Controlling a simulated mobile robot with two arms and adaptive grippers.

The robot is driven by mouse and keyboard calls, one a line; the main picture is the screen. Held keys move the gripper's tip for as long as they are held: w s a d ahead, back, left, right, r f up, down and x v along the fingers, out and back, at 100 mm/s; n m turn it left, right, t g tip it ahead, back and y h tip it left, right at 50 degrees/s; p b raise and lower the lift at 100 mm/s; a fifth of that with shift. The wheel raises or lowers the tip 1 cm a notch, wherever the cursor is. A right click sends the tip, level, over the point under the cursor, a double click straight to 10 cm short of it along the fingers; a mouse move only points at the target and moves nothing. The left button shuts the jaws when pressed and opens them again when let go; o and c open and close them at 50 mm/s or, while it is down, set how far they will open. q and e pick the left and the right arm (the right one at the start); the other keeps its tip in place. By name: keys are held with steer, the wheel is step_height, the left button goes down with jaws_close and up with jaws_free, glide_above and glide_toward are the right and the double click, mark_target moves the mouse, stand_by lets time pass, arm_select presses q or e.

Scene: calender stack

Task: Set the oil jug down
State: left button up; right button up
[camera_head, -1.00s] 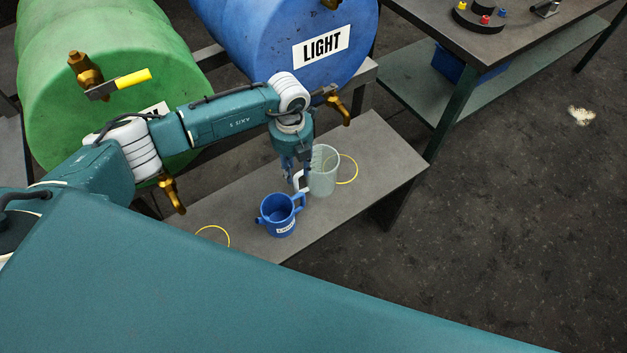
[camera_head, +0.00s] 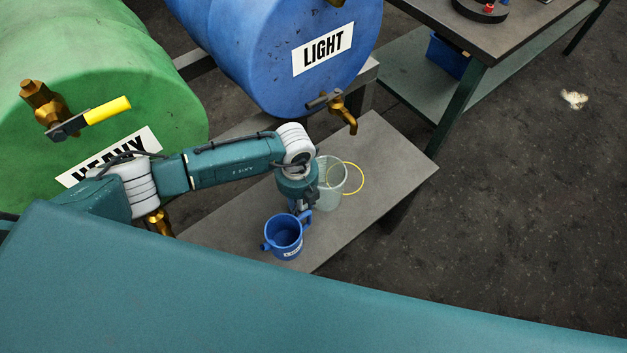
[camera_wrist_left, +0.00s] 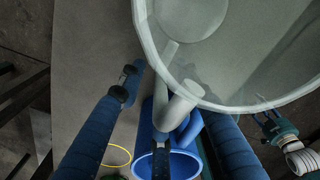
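A clear jug (camera_head: 330,190) stands upright on the low bench beside a yellow ring (camera_head: 361,180), with its base largely outside the ring. Its rim (camera_wrist_left: 206,97) fills the top right of the left wrist view, and its pale handle (camera_wrist_left: 178,108) points down. My left gripper (camera_head: 299,207) is at the jug's handle side. In the left wrist view its fingers (camera_wrist_left: 168,100) are spread, one on each side of the handle, apparently apart from it. My right gripper (camera_wrist_left: 268,122) seems to show small at the right edge of that view; its fingers are unclear.
A blue jug (camera_head: 285,238) stands on the bench (camera_head: 385,160) close to my left gripper. A blue drum (camera_head: 270,60) labelled LIGHT with a brass tap (camera_head: 341,108) is behind, and a green drum (camera_head: 80,60) is at left. The bench's right end is clear.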

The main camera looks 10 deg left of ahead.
arm_select(q)
steer(key=shift+w+d+f, duration=0.1)
steer(key=shift+f, duration=0.2)
steer(key=shift+d+r, duration=0.2)
steer(key=shift+s, duration=0.25)
jaws_close()
arm_select(e)
steer(key=shift+s+d+f, duration=0.15)
steer(key=shift+s+d, duration=0.1)
steer(key=shift+d, duration=0.5)
